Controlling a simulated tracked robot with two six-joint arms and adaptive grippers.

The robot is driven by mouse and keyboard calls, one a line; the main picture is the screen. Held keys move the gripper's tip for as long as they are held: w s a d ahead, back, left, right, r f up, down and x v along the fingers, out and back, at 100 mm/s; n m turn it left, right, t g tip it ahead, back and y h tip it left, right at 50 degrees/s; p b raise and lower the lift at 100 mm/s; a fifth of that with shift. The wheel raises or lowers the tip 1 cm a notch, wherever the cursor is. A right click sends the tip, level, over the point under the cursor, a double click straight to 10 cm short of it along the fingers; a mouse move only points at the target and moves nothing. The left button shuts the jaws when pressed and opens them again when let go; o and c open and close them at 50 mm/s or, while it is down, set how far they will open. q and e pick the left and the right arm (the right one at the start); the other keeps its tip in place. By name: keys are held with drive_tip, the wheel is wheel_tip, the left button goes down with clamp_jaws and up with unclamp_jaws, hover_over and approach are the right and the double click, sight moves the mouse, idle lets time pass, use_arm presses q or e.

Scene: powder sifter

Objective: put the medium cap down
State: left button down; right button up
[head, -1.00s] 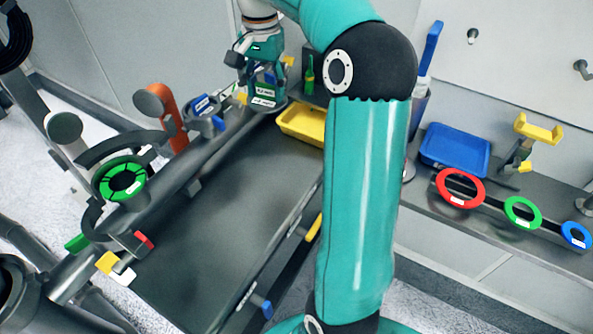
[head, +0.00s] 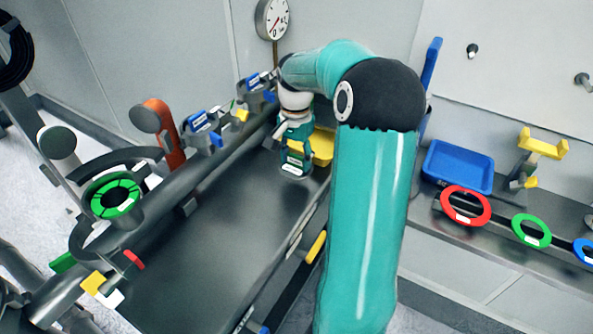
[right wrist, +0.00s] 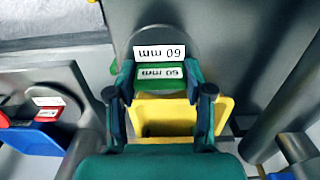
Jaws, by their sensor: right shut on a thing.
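My right gripper (head: 294,150) is shut on the medium cap, at the far end of the dark work surface in the head view. The medium cap (head: 291,173) hangs below the fingers, partly hidden by them. In the right wrist view the fingers (right wrist: 158,82) clasp the cap's green grip, labelled 60 mm. The cap's dark grey disc (right wrist: 143,36), also labelled 60 mm, shows beyond it. I cannot tell whether the disc touches the surface. My left gripper is not in view.
A yellow tray (head: 323,145) is just behind the right gripper. A blue tray (head: 458,167) and red (head: 465,190), green (head: 515,234) and blue rings are on the right bench. A green-rimmed port (head: 99,197) is at left. The dark surface (head: 215,245) is clear in front.

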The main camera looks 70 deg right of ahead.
sight(296, 166)
drive_tip(key=shift+f, duration=2.45)
drive_tip(key=shift+f, duration=0.2)
drive_tip(key=o, duration=1.3)
drive_tip(key=shift+r, duration=0.1)
wheel_tip(296, 166, up, 12)
drive_tip(key=shift+r, duration=0.15)
